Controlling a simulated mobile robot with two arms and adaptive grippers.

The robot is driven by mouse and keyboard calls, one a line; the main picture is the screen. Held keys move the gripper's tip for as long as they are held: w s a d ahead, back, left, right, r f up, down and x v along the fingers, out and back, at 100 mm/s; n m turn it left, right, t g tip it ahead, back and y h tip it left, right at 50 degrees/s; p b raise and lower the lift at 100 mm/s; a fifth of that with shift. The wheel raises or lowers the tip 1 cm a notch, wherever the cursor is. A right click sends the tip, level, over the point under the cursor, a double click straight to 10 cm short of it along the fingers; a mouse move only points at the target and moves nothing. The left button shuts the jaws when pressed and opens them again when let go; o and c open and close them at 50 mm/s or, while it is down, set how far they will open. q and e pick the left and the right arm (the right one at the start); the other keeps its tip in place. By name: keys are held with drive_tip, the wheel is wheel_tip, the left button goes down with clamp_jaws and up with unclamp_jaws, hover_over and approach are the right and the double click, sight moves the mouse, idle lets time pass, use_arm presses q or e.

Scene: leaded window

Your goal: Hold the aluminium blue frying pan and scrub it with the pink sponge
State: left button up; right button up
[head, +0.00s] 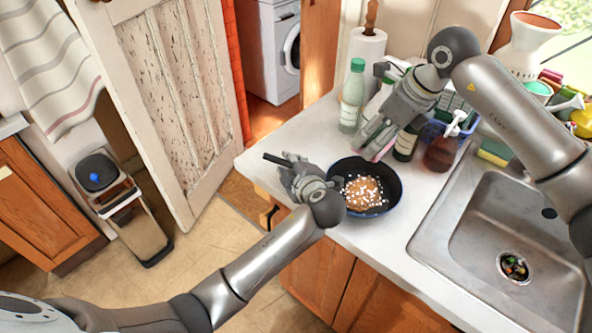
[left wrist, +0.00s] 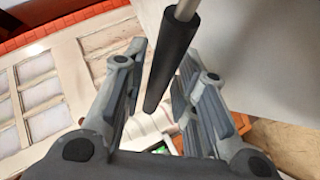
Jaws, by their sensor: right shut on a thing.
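The dark blue frying pan (head: 393,181) rests on the counter near its front edge. A brown patch with white specks covers its inside. Its black handle (head: 275,158) sticks out to the left; it also shows in the left wrist view (left wrist: 173,62). My left gripper (head: 291,168) is at the handle. In the left wrist view its fingers (left wrist: 163,75) are apart, one on each side of the handle, with gaps visible. My right gripper (head: 377,140) is above the counter behind the pan, shut on the pink sponge (head: 384,150), of which only a thin edge shows.
Bottles (head: 352,97) and a paper towel roll (head: 367,48) stand behind the pan. A dark bottle (head: 405,145) and a soap dispenser (head: 441,152) are close to my right gripper. The metal sink (head: 470,225) lies to the right, with a yellow-green sponge (head: 494,152) at its rim.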

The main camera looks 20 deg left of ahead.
use_arm(q)
drive_tip(key=shift+w+a, duration=0.15)
drive_tip(key=shift+w, duration=0.05)
drive_tip(key=shift+f, duration=0.1)
clamp_jaws()
idle(1.0)
use_arm(e)
drive_tip(key=shift+f, duration=0.1)
